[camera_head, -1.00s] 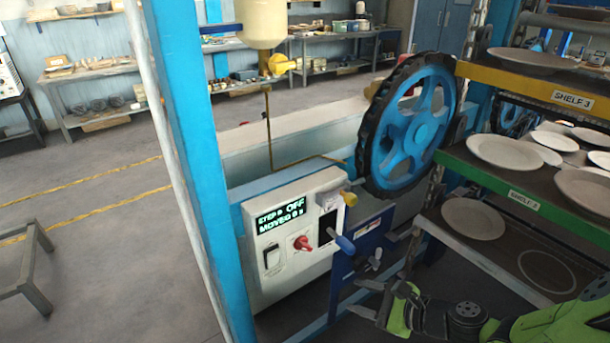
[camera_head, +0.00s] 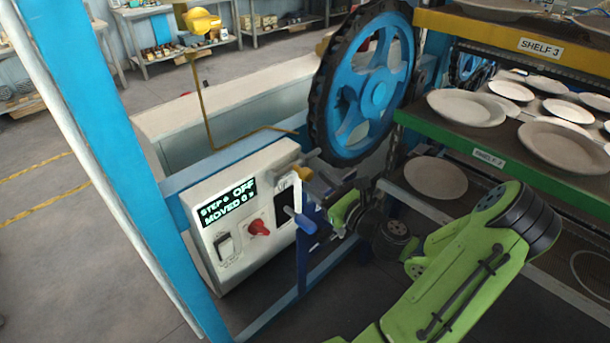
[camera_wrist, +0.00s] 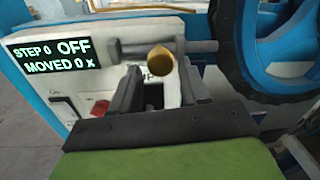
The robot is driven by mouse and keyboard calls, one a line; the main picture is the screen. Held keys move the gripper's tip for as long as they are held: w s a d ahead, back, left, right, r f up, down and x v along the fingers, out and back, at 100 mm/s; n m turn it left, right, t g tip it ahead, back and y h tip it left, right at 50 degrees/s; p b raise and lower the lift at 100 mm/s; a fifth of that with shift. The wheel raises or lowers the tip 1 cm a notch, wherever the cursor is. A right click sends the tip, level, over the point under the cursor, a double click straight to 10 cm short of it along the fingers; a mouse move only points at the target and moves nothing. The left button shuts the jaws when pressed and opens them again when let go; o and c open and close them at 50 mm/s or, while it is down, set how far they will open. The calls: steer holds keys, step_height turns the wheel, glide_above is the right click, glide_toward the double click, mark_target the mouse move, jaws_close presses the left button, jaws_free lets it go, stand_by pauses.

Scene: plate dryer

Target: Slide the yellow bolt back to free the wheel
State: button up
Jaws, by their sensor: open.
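The yellow bolt knob (camera_head: 305,174) sits at the top right of the white control box (camera_head: 244,214). In the wrist view the round yellow knob (camera_wrist: 160,61) shows on a grey horizontal bar (camera_wrist: 204,47) that points toward the wheel. The blue wheel (camera_head: 379,92) with a dark toothed rim stands right behind the bolt; it also shows in the wrist view (camera_wrist: 281,48). My gripper (camera_wrist: 156,88) is open, its two fingers apart just below and to either side of the knob in the picture. I cannot tell whether they touch it.
The box carries a display (camera_head: 229,202) reading STEP 0, OFF and MOVED 0, a red switch (camera_head: 258,228) and a blue-handled lever (camera_head: 300,219). Shelves with plates (camera_head: 467,108) stand close on the right. A blue post (camera_head: 105,165) rises on the left.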

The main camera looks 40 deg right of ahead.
mark_target(310, 178)
steer(key=w, duration=0.5)
steer(key=shift+w+d, duration=0.1)
steer(key=shift+c, duration=0.3)
jaws_close()
